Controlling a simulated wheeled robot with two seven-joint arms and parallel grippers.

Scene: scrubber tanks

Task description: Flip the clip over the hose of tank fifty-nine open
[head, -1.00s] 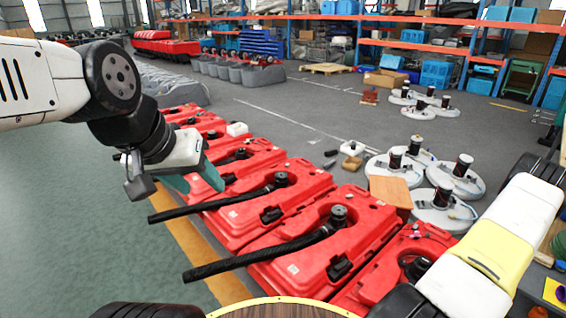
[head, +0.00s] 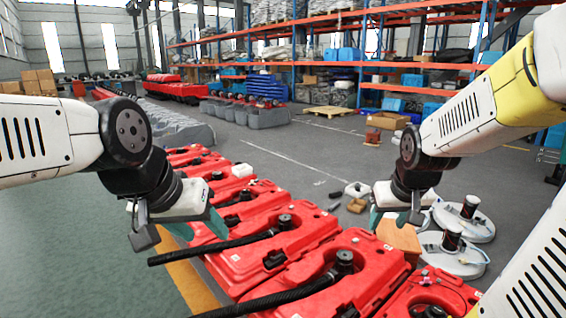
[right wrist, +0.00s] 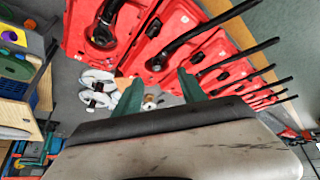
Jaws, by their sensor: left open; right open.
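A row of red tanks stands on the floor in the head view; the nearer ones include a tank with a long black hose (head: 300,291) and the tank behind it (head: 221,268) with another black hose (head: 215,246). Tank numbers and any hose clip are too small to tell. My left gripper (head: 198,229) is open and empty above the left side of the row. My right gripper (head: 396,218) is open and empty, raised to the right of the row. Its green fingers (right wrist: 160,92) also show in the right wrist view, apart, with tanks beyond them.
White round scrubber parts (head: 462,218) and a wooden box (head: 399,240) stand right of the tanks. Small items, including a white piece (head: 357,189), lie on the floor. Shelves (head: 350,65) stand at the back. Green floor (head: 90,260) to the left is clear.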

